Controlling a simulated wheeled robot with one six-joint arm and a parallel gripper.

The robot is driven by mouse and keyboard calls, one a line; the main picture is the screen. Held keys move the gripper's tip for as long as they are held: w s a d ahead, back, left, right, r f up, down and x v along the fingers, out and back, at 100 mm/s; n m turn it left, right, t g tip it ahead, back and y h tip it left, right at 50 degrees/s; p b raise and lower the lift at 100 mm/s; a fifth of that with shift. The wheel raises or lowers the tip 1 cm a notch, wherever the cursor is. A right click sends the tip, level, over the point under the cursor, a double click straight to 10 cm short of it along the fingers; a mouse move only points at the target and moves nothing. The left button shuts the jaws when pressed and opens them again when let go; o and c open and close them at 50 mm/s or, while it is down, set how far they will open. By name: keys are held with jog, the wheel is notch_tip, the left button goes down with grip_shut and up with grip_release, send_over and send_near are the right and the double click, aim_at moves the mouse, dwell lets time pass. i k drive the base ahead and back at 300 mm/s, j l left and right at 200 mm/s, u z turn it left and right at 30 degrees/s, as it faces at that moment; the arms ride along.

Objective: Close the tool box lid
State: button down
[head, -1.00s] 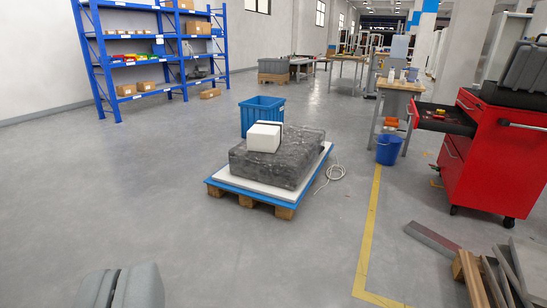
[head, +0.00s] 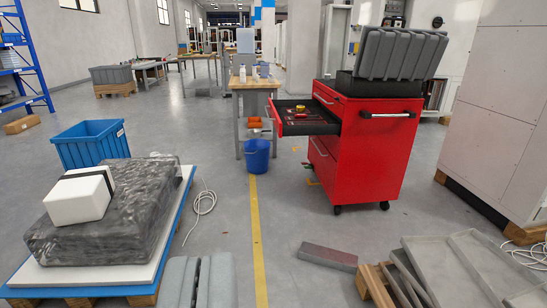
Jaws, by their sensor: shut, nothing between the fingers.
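The tool box sits on top of a red tool trolley (head: 362,150) right of centre. Its dark base (head: 372,87) is low and flat. Its grey ribbed lid (head: 400,52) stands raised above the base, tilted up, so the box is open. The inside of the box is hidden from this angle. My gripper (head: 200,272) shows at the bottom edge, left of centre. Its two grey fingers are together, with nothing between them. It is well apart from the tool box, nearer to me and to the left.
The trolley's top drawer (head: 308,118) sticks out to the left with tools in it. A blue bucket (head: 257,155) stands beside a workbench. A wrapped block (head: 110,215) on a pallet is at left. Boards (head: 465,262) and a beam (head: 328,256) lie at front right.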

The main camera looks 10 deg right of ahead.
aim_at(384, 53)
jog(key=i+z, duration=0.2)
jog(key=i, duration=0.35)
jog(key=i+z, duration=0.2)
jog(key=i, duration=0.35)
jog(key=i+j+z, duration=0.2)
jog(key=i, duration=0.35)
